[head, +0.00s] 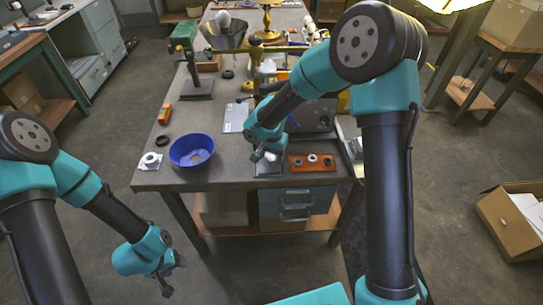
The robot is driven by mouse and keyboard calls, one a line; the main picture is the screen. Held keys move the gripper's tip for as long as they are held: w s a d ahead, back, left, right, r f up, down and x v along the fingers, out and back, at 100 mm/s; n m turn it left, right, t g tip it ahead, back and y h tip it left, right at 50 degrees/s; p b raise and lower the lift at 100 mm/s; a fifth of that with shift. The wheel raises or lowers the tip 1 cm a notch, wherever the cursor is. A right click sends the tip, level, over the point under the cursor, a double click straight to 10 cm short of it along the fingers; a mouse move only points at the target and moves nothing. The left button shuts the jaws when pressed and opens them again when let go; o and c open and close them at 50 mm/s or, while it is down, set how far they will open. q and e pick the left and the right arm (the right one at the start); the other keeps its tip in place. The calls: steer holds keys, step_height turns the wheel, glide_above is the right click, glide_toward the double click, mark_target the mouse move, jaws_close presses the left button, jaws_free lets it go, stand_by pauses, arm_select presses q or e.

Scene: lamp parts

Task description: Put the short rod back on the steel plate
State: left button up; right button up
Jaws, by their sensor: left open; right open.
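My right gripper (264,157) is open, low over the front edge of the bench, above a small dark grey plate (267,170). I cannot make out the short rod for certain; the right gripper and forearm cover part of this area. A flat light grey plate (233,117) lies further back, partly behind the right arm. I cannot tell which of the two plates is the steel one. My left gripper (174,280) is open and empty, off the bench, in front of its left corner.
A blue bowl (191,150) and a white roll-like part (150,161) sit at the front left of the bench (215,177). A red-brown tray (312,168) with several rings lies right of the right gripper. A stand (197,88) and a brass lamp part are further back.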

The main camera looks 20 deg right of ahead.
mark_target(272, 158)
step_height(272, 158, up, 12)
steer(key=shift+f, duration=0.2)
stand_by(0.8)
